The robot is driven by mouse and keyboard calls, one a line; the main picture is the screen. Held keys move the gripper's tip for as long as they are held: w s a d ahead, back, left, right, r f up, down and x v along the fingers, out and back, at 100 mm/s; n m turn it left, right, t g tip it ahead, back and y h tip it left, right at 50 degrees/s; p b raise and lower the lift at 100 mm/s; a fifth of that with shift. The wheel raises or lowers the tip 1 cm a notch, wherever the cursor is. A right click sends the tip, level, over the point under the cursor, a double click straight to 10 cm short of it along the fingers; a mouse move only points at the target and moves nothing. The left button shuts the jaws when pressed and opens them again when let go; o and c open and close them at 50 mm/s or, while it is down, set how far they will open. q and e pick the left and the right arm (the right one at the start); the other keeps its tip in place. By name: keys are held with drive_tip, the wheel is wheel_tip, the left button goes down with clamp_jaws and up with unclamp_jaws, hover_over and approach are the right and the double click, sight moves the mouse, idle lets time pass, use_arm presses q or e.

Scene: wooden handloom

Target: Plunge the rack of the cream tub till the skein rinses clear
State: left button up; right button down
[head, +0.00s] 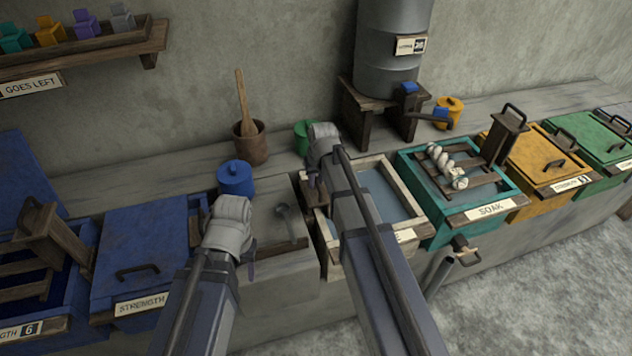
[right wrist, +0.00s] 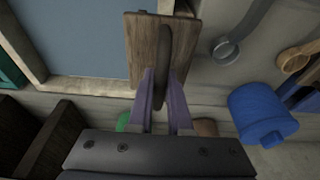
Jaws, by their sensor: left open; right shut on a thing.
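The cream tub (head: 408,229) stands in the middle of the row, with bluish water (head: 383,190) in it and no skein visible there. Its rack's wooden post (head: 312,189) stands at its left end. In the right wrist view, my right gripper (right wrist: 162,82) is shut on the dark handle (right wrist: 165,45) atop that post (right wrist: 138,50). In the head view, my right gripper (head: 318,172) is partly hidden by my arm. My left gripper (head: 240,262) is open and empty, left of the tub. Pale twisted skeins (head: 446,165) lie on the teal tub's raised rack.
The teal SOAK tub (head: 474,227) is right of the cream tub, with lidded yellow (head: 540,155) and green tubs beyond. A ladle (head: 285,215) and a blue pot (head: 236,180) are to the left. A grey barrel (head: 393,55) stands behind.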

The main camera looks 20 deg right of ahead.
drive_tip(key=shift+w+r+p+v, duration=0.1)
drive_tip(key=shift+w+p+v, duration=0.3)
drive_tip(key=shift+p+v, duration=1.2)
drive_tip(key=shift+w+r+p+v, duration=0.1)
drive_tip(key=shift+w+p+v, duration=0.3)
drive_tip(key=shift+p+v, duration=1.2)
drive_tip(key=shift+w+r+p+v, duration=0.1)
drive_tip(key=shift+w+p+v, duration=0.25)
drive_tip(key=shift+p+v, duration=1.2)
unclamp_jaws()
drive_tip(key=w+p+v, duration=0.1)
drive_tip(key=p+v, duration=0.5)
drive_tip(key=shift+w+r+p, duration=0.2)
drive_tip(key=shift+r+p, duration=0.1)
drive_tip(key=shift+r, duration=0.3)
